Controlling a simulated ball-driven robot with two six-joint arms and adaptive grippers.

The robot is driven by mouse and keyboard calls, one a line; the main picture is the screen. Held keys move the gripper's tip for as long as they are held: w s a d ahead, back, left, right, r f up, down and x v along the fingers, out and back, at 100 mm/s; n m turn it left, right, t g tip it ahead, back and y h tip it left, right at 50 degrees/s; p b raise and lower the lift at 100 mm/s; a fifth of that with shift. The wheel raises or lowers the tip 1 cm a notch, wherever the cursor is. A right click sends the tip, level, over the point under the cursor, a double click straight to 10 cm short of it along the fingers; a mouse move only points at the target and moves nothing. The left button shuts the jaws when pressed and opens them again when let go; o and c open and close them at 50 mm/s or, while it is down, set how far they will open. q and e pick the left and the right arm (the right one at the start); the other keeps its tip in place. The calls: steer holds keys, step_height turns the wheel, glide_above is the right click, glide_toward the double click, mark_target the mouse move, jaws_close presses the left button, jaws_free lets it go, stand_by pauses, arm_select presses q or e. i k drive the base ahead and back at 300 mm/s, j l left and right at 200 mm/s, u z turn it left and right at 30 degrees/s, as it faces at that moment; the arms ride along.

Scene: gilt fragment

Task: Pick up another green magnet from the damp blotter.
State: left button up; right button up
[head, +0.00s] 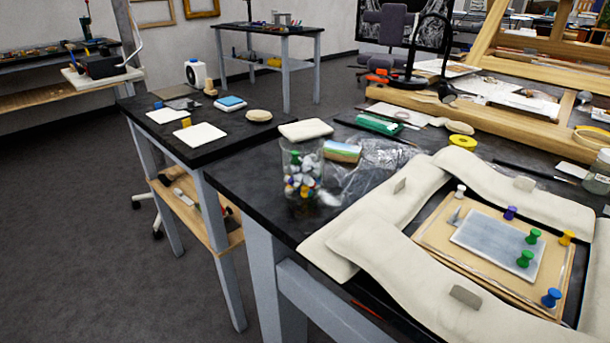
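Two green pin-shaped magnets stand upright at the right part of a grey-blue sheet (480,240): one farther back (533,236) and one nearer (525,259). The sheet lies on a tan board (436,236); I cannot tell which of these layers is the blotter. A small grey piece (455,216) lies at the board's left. Neither of my grippers is in view.
Long cream sandbags (400,262) surround the board. A clear glass (303,172) of mixed magnets stands near the black table's left edge. Crumpled clear film (375,166) lies behind the sandbags. A wooden easel (540,62) and lamp (412,72) stand at the back.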

mark_target(531, 239)
steer(key=z, duration=1.25)
steer(key=k+l+u, duration=0.15)
steer(key=u, duration=0.25)
steer(key=k+l+u, duration=0.15)
steer(key=u, duration=0.2)
